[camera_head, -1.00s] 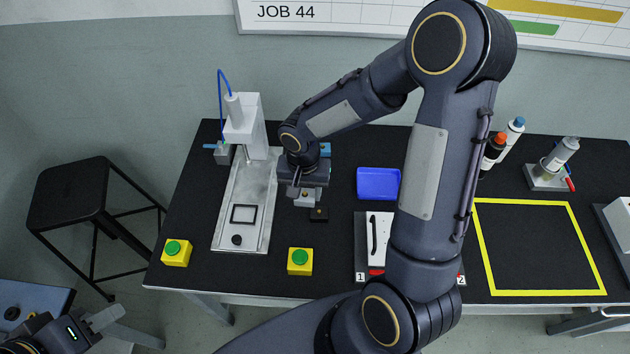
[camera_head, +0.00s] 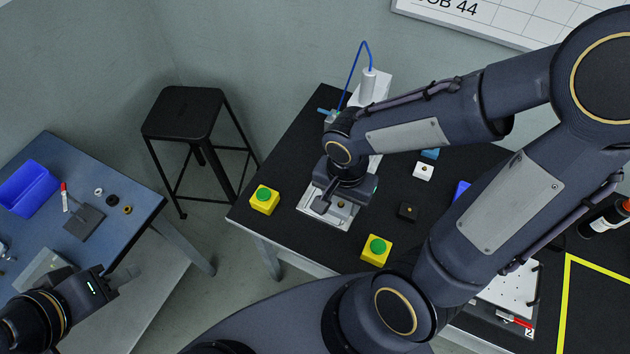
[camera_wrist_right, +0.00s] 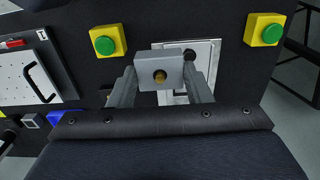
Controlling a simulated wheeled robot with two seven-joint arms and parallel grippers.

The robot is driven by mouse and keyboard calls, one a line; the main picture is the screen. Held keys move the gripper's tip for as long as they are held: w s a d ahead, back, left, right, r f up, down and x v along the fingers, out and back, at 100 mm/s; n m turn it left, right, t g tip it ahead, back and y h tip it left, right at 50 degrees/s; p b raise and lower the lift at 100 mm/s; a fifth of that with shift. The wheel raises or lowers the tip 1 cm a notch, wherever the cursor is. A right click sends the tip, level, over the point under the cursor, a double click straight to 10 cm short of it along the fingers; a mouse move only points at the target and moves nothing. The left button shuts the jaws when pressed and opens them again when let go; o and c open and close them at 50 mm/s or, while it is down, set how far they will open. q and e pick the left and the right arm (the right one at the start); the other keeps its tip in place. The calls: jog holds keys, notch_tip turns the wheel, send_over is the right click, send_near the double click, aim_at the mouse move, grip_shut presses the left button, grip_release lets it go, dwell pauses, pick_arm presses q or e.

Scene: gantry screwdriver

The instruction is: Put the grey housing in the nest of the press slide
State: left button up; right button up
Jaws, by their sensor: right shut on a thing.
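In the head view my right gripper (camera_head: 338,197) is over the front part of the metal press slide (camera_head: 312,205). The slide's plate also shows behind the housing in the wrist view (camera_wrist_right: 208,54). The nest is hidden by the gripper and housing, so I cannot tell whether the housing touches it. My left gripper (camera_head: 122,280) is at the lower left, away from the press; its opening is unclear.
Yellow boxes with green buttons stand left (camera_head: 264,200) and right (camera_head: 376,250) of the slide. A black block (camera_head: 408,211) and a white block (camera_head: 423,171) lie to its right. A black stool (camera_head: 185,115) and a blue table (camera_head: 95,190) are on the left.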

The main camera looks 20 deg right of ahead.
jog(key=w+d+f+b, duration=0.1)
jog(key=w+f, duration=0.1)
jog(key=w, duration=0.1)
jog(key=w+d+f+b, duration=0.1)
jog(key=w+d+f, duration=0.1)
jog(key=w+f, duration=0.1)
jog(key=w+d+f+b, duration=0.1)
jog(key=w+d+f, duration=0.1)
jog(key=w+f, duration=0.1)
jog(key=shift+w+f, duration=0.1)
jog(key=shift+w, duration=0.7)
jog(key=shift+w+d+f, duration=0.2)
jog(key=shift+w+f, duration=0.3)
jog(key=shift+f, duration=0.1)
jog(key=f+b, duration=0.2)
jog(key=f, duration=0.1)
jog(key=shift+w+d+f+b, duration=0.15)
jog(key=shift+w+f+b, duration=0.05)
jog(key=shift+f+b, duration=0.15)
jog(key=shift+r, duration=0.2)
